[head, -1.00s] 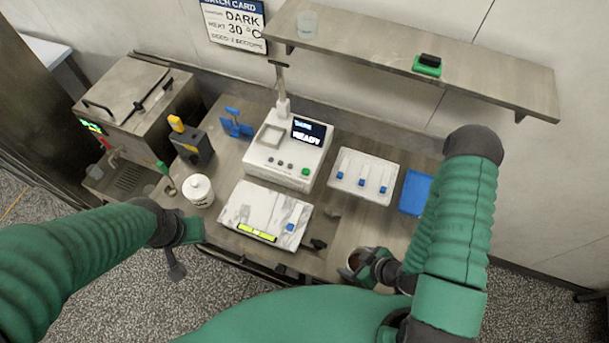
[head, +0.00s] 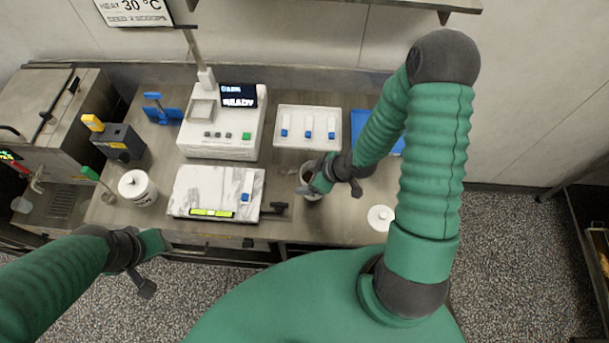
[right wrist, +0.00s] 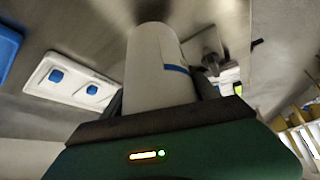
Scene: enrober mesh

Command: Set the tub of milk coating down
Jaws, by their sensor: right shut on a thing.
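An open white tub with brown contents (head: 308,178) is in my right gripper (head: 318,184), to the right of the marble slab. In the right wrist view the tub (right wrist: 158,65) is white with a blue stripe and stands between the two fingers, which are shut on it. Whether its base touches the worktop is hidden. A round white lid (head: 381,217) lies near the front edge, right of the tub. My left gripper (head: 152,245) is in front of the counter, apart from everything; its fingers are too unclear to judge.
The marble slab (head: 200,182) carries a yellow-green level and a blue-marked piece. Behind are a white machine reading READY (head: 225,145), a white tray with blue-marked pieces (head: 308,142) and a blue tray (head: 366,122). Worktop around the lid is clear.

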